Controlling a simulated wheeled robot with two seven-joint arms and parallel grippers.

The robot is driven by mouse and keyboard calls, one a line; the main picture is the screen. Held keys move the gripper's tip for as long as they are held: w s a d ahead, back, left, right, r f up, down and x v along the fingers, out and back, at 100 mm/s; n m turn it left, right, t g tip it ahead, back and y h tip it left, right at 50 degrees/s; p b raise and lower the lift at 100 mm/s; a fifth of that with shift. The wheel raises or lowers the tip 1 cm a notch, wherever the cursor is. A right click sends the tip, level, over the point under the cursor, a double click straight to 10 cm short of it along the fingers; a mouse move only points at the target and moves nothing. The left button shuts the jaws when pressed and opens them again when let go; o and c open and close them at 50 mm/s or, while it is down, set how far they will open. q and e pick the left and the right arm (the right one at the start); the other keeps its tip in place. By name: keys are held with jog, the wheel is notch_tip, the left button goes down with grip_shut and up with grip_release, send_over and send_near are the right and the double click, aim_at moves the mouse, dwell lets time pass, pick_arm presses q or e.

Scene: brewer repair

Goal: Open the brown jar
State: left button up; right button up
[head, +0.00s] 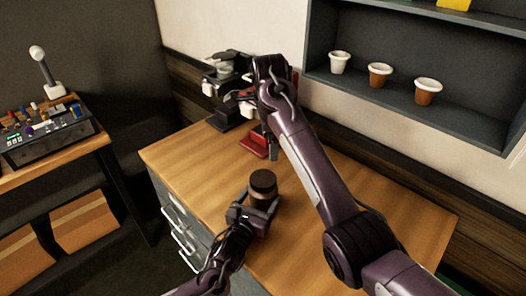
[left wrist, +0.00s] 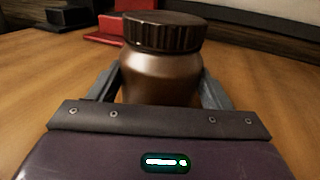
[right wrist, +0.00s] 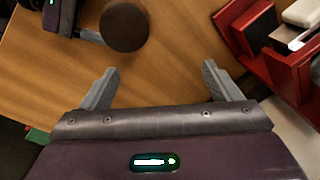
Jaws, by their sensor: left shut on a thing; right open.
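The brown jar (head: 262,188) stands upright on the wooden counter, with its dark ribbed lid (left wrist: 163,32) on. My left gripper (head: 262,210) is shut around the jar's body, below the lid. In the left wrist view the two fingers press on either side of the jar (left wrist: 160,78). In the right wrist view the lid (right wrist: 125,27) shows from above, ahead of my right gripper. My right gripper (right wrist: 160,85) is open and empty, apart from the jar. In the head view it is partly hidden by its own arm, near the red machine.
A red machine (right wrist: 290,50) and a dark brewer (head: 222,75) stand at the counter's back. A wall shelf (head: 345,87) holds three cups. A side table (head: 60,160) with a control panel stands left. The wooden counter (head: 185,165) is clear left of the jar.

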aim_at(263, 178)
jog(key=m, duration=0.2)
jog(key=s+a+f+m, duration=0.1)
jog(key=m, duration=0.1)
jog(key=s+m+g, duration=0.1)
jog(key=m, duration=0.1)
jog(key=shift+s+a+f+m, duration=0.1)
jog(key=shift+a+f+m, duration=0.1)
jog(key=shift+m, duration=0.1)
jog(key=m, duration=0.2)
jog(key=s+f+m+g, duration=0.1)
jog(key=shift+s+a+m, duration=0.1)
jog(key=shift+a+m, duration=0.15)
jog(key=shift+m, duration=0.05)
jog(key=shift+f, duration=3.85)
